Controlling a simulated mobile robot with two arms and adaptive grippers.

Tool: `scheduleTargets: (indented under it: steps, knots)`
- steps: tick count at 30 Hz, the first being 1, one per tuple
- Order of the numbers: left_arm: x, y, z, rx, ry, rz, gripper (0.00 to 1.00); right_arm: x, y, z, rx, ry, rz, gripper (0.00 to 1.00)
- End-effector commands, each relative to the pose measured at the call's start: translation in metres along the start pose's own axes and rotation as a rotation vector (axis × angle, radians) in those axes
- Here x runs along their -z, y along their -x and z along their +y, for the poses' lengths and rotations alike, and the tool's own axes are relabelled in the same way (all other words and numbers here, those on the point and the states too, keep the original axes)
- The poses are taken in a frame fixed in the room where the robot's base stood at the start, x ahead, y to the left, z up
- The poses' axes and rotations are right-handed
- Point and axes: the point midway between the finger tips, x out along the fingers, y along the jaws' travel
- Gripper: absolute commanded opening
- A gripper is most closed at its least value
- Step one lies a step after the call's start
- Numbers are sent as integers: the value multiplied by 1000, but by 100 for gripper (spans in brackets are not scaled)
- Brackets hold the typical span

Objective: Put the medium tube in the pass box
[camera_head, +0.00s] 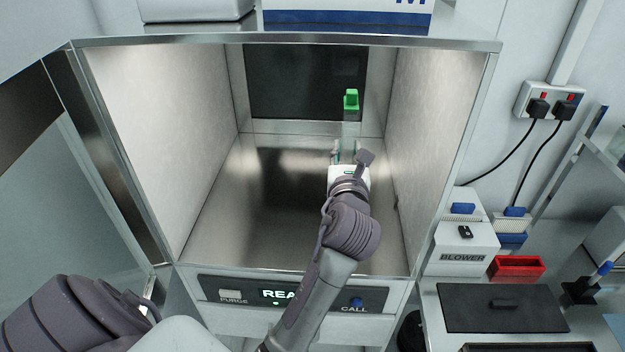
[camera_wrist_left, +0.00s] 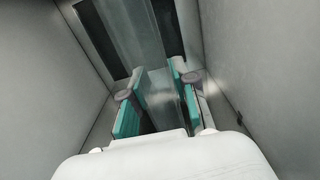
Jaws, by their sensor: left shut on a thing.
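The medium tube (camera_head: 351,102) has a bright green cap and a clear body. It is inside the open pass box (camera_head: 265,215), towards the back right, and looks roughly upright. My left gripper (camera_head: 348,152) reaches in from the front and is shut on the tube's clear body, below the cap. The left wrist view shows the clear tube body (camera_wrist_left: 150,60) between the teal pads of the left gripper (camera_wrist_left: 156,92). The cap is out of that view. I cannot tell whether the tube's lower end touches the floor. My right gripper is not in view.
The pass box has metal side walls, a dark back panel (camera_head: 305,85) and a front control panel (camera_head: 232,292). Its door (camera_head: 95,165) stands open at left. Its floor is free left of my arm. A blower (camera_head: 463,248) and a red tray (camera_head: 516,268) are outside at right.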

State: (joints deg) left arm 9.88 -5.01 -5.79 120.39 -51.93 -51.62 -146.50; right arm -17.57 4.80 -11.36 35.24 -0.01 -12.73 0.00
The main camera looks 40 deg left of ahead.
Motion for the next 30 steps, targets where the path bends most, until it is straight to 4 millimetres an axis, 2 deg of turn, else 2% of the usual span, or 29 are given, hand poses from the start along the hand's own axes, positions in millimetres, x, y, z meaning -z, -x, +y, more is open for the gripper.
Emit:
scheduleTargets:
  steps: [1, 4, 10, 14, 21, 30]
  knots:
    - [6, -1, 13, -3, -5, 4, 0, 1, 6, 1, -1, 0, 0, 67]
    - [19, -4, 35, -2, -4, 3, 0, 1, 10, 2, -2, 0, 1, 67]
    - [35, -6, 60, 0, 0, 0, 0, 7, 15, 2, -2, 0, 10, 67]
    - [44, -7, 64, 0, 2, 1, 0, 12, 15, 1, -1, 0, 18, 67]
    - [76, -7, 63, 2, 2, 1, 0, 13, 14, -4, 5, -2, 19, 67]
    - [78, -7, 63, 3, 1, -1, 0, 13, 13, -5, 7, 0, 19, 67]
